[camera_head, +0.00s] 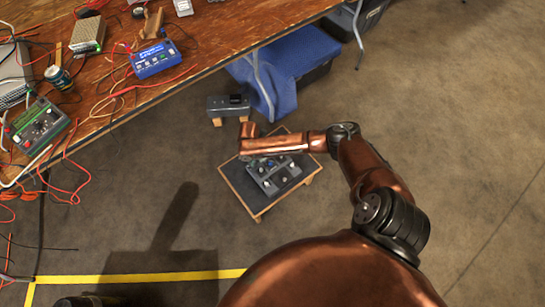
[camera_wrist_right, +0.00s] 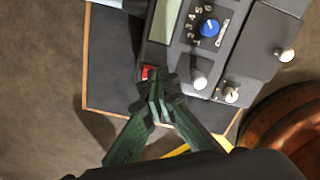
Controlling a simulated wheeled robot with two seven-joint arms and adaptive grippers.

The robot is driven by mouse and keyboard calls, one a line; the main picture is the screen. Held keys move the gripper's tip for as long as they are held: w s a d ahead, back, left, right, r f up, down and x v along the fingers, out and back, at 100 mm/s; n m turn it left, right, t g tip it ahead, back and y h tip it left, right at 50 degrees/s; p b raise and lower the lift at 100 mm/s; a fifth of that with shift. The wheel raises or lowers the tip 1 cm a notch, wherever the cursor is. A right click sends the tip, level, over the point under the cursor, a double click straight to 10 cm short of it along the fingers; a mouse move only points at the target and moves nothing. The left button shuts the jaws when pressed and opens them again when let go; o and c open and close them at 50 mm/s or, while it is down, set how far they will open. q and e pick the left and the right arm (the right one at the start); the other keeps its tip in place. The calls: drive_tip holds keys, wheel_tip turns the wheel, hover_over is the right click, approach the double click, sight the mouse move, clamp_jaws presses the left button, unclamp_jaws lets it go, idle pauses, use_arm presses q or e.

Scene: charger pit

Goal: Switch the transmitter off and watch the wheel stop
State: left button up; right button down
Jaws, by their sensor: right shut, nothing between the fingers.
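The transmitter (camera_head: 283,180) is a dark grey console with several knobs, lying on a small wood-edged stand (camera_head: 254,212). The right wrist view shows the transmitter (camera_wrist_right: 236,62) closer, with a pale screen, a blue dial, white knobs and a small red switch (camera_wrist_right: 149,72). My right gripper (camera_wrist_right: 160,85) is shut and empty, its tips right beside the red switch; I cannot tell whether they touch it. In the head view my right forearm covers part of the transmitter. I cannot make out a wheel with certainty. My left gripper is out of view.
A grey box (camera_head: 222,105) with a black part on top stands on wooden blocks behind the stand. A workbench (camera_head: 205,40) with devices and red cables runs along the upper left. A blue cloth (camera_head: 270,80) drapes over a bin. The floor at right is clear.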

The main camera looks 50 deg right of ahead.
drive_tip(key=shift+r+p, duration=2.2)
drive_tip(key=shift+r, duration=1.2)
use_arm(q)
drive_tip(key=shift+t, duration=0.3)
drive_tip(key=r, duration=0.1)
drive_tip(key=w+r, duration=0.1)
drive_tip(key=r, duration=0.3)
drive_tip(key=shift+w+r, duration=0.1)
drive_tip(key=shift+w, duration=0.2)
use_arm(e)
drive_tip(key=shift+f, duration=0.1)
